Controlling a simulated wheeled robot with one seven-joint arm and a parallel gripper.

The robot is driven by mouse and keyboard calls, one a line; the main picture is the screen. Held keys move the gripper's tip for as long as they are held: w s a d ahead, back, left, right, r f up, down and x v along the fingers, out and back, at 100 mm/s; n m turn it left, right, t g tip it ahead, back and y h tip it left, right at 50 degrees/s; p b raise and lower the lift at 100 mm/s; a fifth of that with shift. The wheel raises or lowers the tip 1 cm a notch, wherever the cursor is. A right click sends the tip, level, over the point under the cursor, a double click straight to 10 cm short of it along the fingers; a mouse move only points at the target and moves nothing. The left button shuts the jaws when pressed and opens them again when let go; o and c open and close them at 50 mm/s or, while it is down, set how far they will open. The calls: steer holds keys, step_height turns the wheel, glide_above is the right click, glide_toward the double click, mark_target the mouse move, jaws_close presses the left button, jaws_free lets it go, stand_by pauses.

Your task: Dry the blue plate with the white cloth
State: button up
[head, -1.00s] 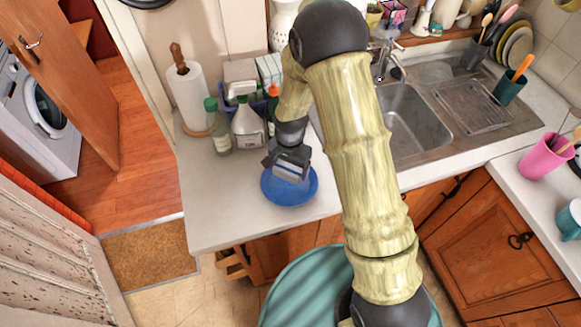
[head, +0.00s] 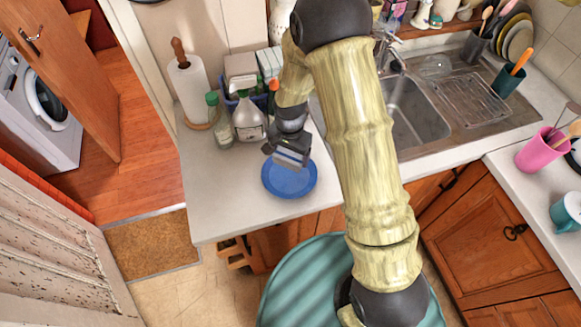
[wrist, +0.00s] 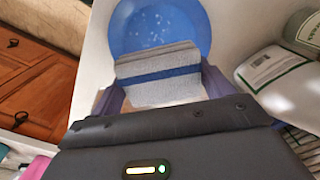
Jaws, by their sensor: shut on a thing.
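The blue plate (head: 290,184) lies on the white counter near its front edge. It also shows in the wrist view (wrist: 180,18), with pale specks like water drops on its surface. My gripper (head: 289,158) is at the far edge of the plate, pointing down. It is shut on the folded white cloth (wrist: 158,88), which has a blue stripe and hangs between the fingers. The cloth overlaps the plate's rim in the wrist view; I cannot tell whether it touches the plate.
A spray bottle (head: 249,120), a green-capped bottle (head: 220,127) and a paper towel roll (head: 190,92) stand behind and left of the plate. The sink (head: 415,120) is to the right, past my arm. The counter left of the plate is clear.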

mark_target(291, 182)
steer(key=shift+f, duration=0.1)
steer(key=shift+s+a+f+b, duration=0.1)
steer(key=shift+s+f+b, duration=0.2)
steer(key=shift+f+b, duration=0.8)
steer(key=shift+s+a+f+b, duration=0.1)
steer(key=shift+s+f+b, duration=0.2)
steer(key=shift+f+b, duration=0.75)
steer(key=shift+s+a+f+b, duration=0.1)
steer(key=shift+s+f+b, duration=0.4)
steer(key=shift+f, duration=1)
steer(key=shift+w, duration=0.2)
steer(key=shift+f+b, duration=0.35)
steer(key=shift+b, duration=0.05)
steer(key=shift+w, duration=0.1)
steer(key=shift+w+a, duration=0.3)
steer(key=shift+w, duration=0.1)
steer(key=shift+s, duration=0.1)
steer(key=shift+s+d, duration=0.65)
steer(key=shift+s, duration=0.2)
